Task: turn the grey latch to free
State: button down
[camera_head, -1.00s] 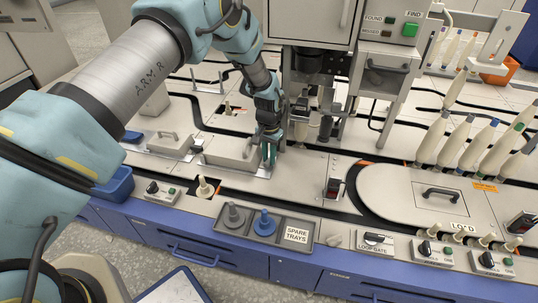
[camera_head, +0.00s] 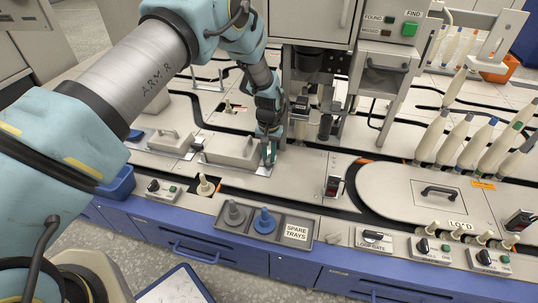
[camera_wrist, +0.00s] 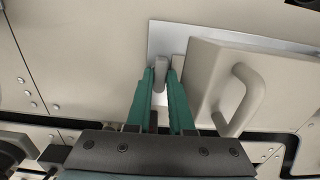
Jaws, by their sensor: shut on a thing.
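The grey latch (camera_wrist: 160,72) shows in the wrist view as a small grey bar on a pale metal plate (camera_wrist: 160,38). It stands beside a beige cover block with a handle (camera_wrist: 240,95). My gripper (camera_wrist: 161,76) has its green fingers on both sides of the latch, shut on it. In the head view my gripper (camera_head: 268,156) points down at the right end of the beige cover block (camera_head: 232,152). The latch is hidden there behind the fingers. The latch's lower part is hidden between the fingers in the wrist view.
A second handled block (camera_head: 171,142) lies to the left. A grey spare-trays holder (camera_head: 264,222) with a grey and a blue peg sits at the front edge. A machine column (camera_head: 300,90) stands close to the right of my gripper.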

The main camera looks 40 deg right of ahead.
aim_at(268, 157)
jog(key=c, duration=0.8)
grip_release()
notch_tip(268, 157, up, 11)
jog(key=p, duration=0.2)
jog(key=shift+w+f, duration=0.1)
